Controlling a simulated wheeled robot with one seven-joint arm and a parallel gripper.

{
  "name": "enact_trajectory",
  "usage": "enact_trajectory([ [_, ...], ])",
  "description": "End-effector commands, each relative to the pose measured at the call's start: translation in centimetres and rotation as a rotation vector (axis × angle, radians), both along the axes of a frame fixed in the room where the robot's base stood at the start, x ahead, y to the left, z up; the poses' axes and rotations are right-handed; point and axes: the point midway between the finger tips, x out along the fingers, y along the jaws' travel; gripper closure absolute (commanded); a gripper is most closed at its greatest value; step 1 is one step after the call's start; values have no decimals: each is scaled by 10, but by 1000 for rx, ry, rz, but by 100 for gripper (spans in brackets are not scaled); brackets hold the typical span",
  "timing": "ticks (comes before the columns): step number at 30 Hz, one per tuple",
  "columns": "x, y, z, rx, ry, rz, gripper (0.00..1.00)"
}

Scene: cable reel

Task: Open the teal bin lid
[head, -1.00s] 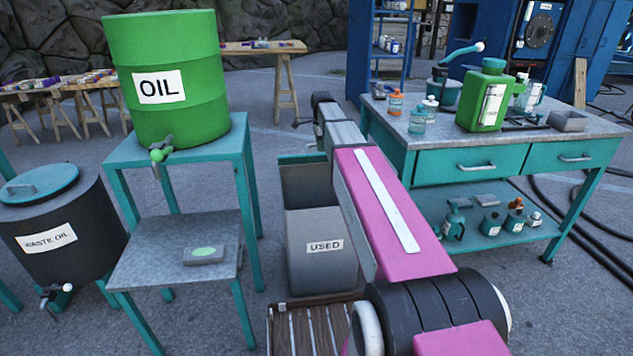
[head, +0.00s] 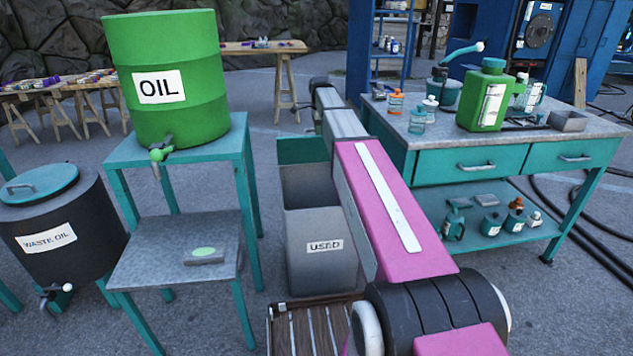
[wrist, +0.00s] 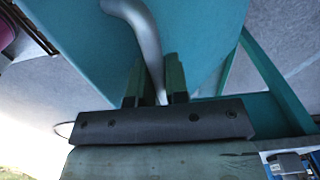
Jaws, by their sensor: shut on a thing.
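The grey bin (head: 314,262) labelled USED stands on the ground in the middle of the head view. Its teal lid (head: 302,150) is raised at the back and the dark inside of the bin shows. In the wrist view the lid (wrist: 215,45) fills the upper middle, with a curved silver handle (wrist: 146,40) on it. My gripper (wrist: 156,80) is shut on this handle, a finger on each side of it. In the head view my arm covers the bin's right side, and most of my gripper is hidden.
A teal stand (head: 247,150) with a green oil drum (head: 165,110) is left of the bin. A workbench (head: 470,158) with bottles stands close to the right of my arm. A slatted wooden piece (head: 312,325) lies in front of the bin.

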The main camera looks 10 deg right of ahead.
Motion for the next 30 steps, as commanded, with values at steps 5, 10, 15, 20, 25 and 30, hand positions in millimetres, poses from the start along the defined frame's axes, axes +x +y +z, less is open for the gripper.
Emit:
enact_trajectory([
  [5, 3, 0, 3, 1, 1, 2, 100],
  [10, 13, 0, 10, 1, 2, 2, 100],
  [15, 24, 0, 17, 1, 3, 2, 100],
  [20, 35, 0, 23, 1, 2, 2, 100],
  [25, 46, 0, 30, 1, 1, 2, 100],
  [30, 53, 0, 35, 1, 2, 2, 100],
])
